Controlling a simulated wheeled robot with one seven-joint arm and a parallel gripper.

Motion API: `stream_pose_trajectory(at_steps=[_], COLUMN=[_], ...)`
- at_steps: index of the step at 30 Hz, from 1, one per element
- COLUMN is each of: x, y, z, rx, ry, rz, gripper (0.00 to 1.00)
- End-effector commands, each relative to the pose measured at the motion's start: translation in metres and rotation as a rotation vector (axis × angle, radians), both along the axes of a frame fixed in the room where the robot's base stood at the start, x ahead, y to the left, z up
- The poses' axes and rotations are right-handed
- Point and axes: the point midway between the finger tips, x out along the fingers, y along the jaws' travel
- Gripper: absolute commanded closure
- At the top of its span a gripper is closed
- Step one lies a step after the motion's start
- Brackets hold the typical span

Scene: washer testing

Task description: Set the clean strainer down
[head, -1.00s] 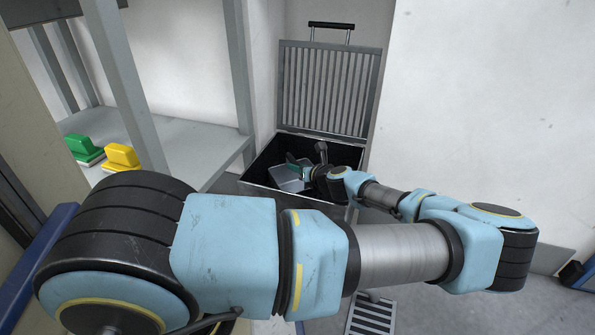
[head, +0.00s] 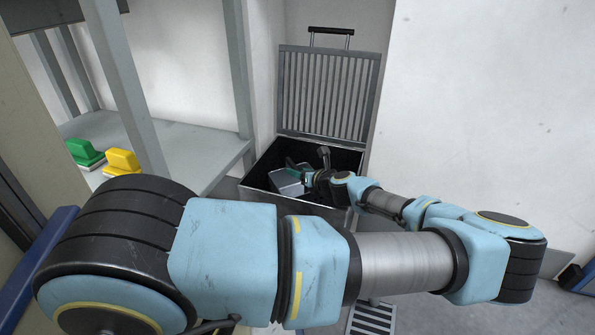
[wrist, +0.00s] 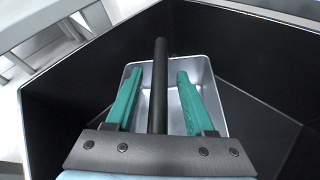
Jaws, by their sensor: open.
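The strainer is a silver-grey, open rectangular pan (head: 284,188) inside the dark open case (head: 262,162) on the floor. In the wrist view the pan (wrist: 206,80) lies beyond and between my fingers. My gripper (head: 298,168) is over the case, and its two green fingers (wrist: 158,78) are spread apart with a gap to each side. A dark rod (wrist: 159,85) runs between the fingers; I cannot tell whether it belongs to the pan. The pan's near part is hidden by my gripper, so its exact contact with the case floor is unclear.
The case's slatted lid (head: 328,92) stands open at the back. The case walls (wrist: 75,75) rise close around my gripper. A grey shelf (head: 190,142) stands at left, with a green block (head: 84,152) and a yellow block (head: 122,160). A white wall (head: 480,110) is at right.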

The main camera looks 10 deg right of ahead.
Motion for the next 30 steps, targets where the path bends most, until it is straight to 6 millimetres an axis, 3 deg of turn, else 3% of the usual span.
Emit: stream_pose_trajectory(at_steps=[9,15,30], x=[-0.057,-0.083,-0.093], y=[-0.025,-0.034,-0.038], z=[0.030,0.039,0.041], rx=[0.001,0.001,0.000], ry=[-0.001,-0.001,-0.001], rz=[-0.005,-0.001,0.001], gripper=[0.46,0.46,0.46])
